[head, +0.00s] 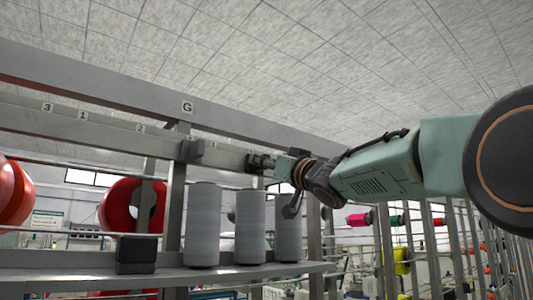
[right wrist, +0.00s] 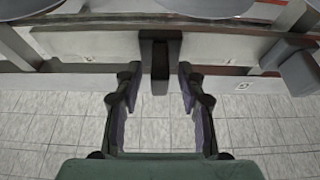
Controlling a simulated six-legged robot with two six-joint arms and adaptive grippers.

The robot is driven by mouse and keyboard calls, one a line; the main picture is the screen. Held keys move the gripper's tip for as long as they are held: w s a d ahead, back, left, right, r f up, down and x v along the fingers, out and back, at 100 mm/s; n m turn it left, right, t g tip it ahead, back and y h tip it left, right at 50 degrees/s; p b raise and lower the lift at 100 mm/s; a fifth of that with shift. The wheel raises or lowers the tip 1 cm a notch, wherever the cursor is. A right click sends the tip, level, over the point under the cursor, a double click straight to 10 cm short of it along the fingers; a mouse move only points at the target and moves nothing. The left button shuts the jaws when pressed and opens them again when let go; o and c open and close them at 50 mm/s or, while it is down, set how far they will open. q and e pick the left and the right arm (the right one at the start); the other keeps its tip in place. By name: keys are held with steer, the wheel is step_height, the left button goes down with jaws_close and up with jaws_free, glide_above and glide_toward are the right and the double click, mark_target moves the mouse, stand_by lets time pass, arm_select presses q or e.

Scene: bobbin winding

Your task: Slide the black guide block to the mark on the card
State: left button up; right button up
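The black guide block (head: 255,160) sits on the long grey rail (head: 105,126) at the right gripper's tip in the head view. In the right wrist view the black block (right wrist: 160,66) stands out from the rail between the two fingers. My right gripper (head: 264,162) reaches in from the right. Its fingers (right wrist: 159,80) are open on either side of the block, with gaps visible. The rail carries small marks, 3 (head: 47,107), 1 (head: 82,116) and 2 (head: 140,128). I cannot make out the card's instruction. My left gripper is not in view.
A dark grey block (head: 192,151) sits on the rail to the left, below the G plate (head: 187,107). Grey bobbins (head: 203,225) stand on the shelf (head: 185,276) below. A dark box (head: 136,254) is beside them. Red spools (head: 133,205) hang behind.

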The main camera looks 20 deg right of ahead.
steer(key=r, duration=0.6)
steer(key=shift+s+r, duration=0.1)
steer(key=shift+s, duration=0.1)
steer(key=shift+w+r, duration=0.2)
steer(key=shift+r, duration=0.6)
steer(key=shift+s+r, duration=0.25)
steer(key=shift+r, duration=0.75)
steer(key=shift+w, duration=0.1)
steer(key=shift+r, duration=0.1)
